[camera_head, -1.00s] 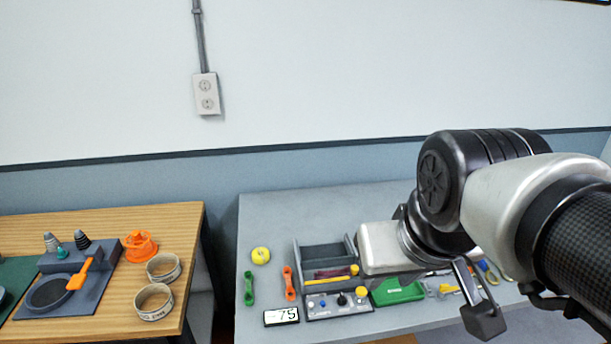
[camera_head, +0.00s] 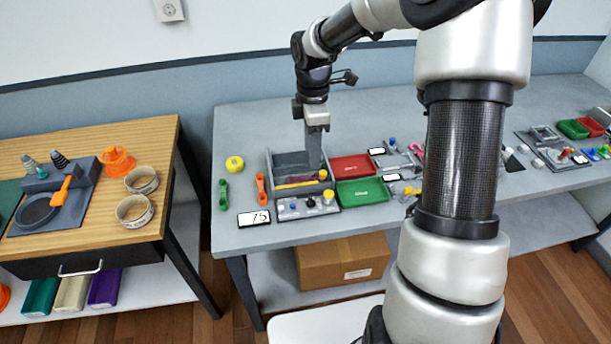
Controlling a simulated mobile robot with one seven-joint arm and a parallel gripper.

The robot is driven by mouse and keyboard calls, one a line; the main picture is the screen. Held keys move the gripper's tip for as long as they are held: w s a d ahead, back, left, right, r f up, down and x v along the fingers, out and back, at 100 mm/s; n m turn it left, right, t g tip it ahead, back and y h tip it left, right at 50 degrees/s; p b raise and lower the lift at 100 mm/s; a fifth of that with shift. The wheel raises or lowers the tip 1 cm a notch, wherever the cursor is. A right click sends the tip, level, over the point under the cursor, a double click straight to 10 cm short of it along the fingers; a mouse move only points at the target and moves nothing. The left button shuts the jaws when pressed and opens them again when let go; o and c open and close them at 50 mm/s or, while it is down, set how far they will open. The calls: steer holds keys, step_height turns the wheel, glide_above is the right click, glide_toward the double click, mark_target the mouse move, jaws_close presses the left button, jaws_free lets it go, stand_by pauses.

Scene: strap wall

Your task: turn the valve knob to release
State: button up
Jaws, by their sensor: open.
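A small grey control panel (camera_head: 290,212) stands at the front of a grey open box (camera_head: 287,161) on the grey table. It carries several small knobs, among them a dark one (camera_head: 310,203) and a yellow one (camera_head: 328,195). I cannot tell which of these is the valve knob. My gripper (camera_head: 314,163) points down over the grey box, behind the panel and apart from its knobs. It is open, and I see nothing held. Its fingers look like one narrow shape from here and hide part of the box.
A red tray (camera_head: 352,166) and a green tray (camera_head: 361,192) lie right of the box. A yellow bar (camera_head: 300,184) lies along its front. A white sign reading 75 (camera_head: 254,218), green and orange handles and a yellow roll (camera_head: 234,164) are to the left.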

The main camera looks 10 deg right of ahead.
mark_target(311, 198)
step_height(311, 198, down, 18)
steer(key=shift+r, duration=0.2)
stand_by(0.4)
jaws_close()
